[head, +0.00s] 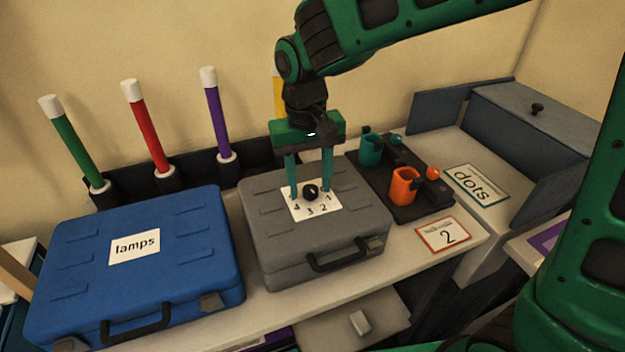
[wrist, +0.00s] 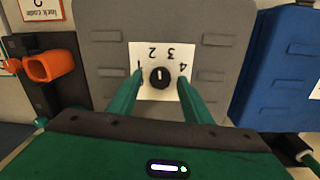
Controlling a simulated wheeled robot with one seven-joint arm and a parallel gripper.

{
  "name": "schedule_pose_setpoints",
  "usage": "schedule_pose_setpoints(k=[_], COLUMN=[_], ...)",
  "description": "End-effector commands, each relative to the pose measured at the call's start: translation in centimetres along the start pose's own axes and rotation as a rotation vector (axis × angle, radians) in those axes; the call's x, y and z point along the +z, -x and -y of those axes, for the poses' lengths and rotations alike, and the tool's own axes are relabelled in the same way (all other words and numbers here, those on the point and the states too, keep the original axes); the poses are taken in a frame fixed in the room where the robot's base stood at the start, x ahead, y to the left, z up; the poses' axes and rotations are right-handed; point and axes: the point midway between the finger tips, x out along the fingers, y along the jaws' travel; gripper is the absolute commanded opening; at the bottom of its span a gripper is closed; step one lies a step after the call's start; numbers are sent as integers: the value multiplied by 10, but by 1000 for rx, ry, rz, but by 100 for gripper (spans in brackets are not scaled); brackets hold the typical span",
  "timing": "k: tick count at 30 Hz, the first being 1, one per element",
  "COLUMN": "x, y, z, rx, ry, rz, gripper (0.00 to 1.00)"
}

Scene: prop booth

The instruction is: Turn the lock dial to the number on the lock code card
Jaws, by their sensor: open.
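The lock dial (head: 311,192) is a small black knob on a white plate numbered 1 to 4, on top of the grey case (head: 262,225). It shows in the wrist view (wrist: 159,79) with a short pale mark towards the number side. I cannot tell which number the mark points at. My gripper (head: 309,190) is open above the plate, pointing down. Its two green fingers stand on either side of the dial, apart from it, in the wrist view. The lock code card (head: 443,235), orange-edged and showing 2, lies right of the case.
A blue case (head: 185,265) labelled lamps stands close to the left. A dark tray with an orange cup (head: 404,187) and a teal cup (head: 370,149) is close to the right. Several coloured sticks stand behind.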

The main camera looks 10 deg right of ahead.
Motion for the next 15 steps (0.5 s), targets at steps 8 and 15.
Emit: schedule_pose_setpoints(k=[8,15], x=[0,0], y=[-1,-1], z=[0,0], rx=[0,0], ry=[-1,-1], rz=[0,0], gripper=[40,4])
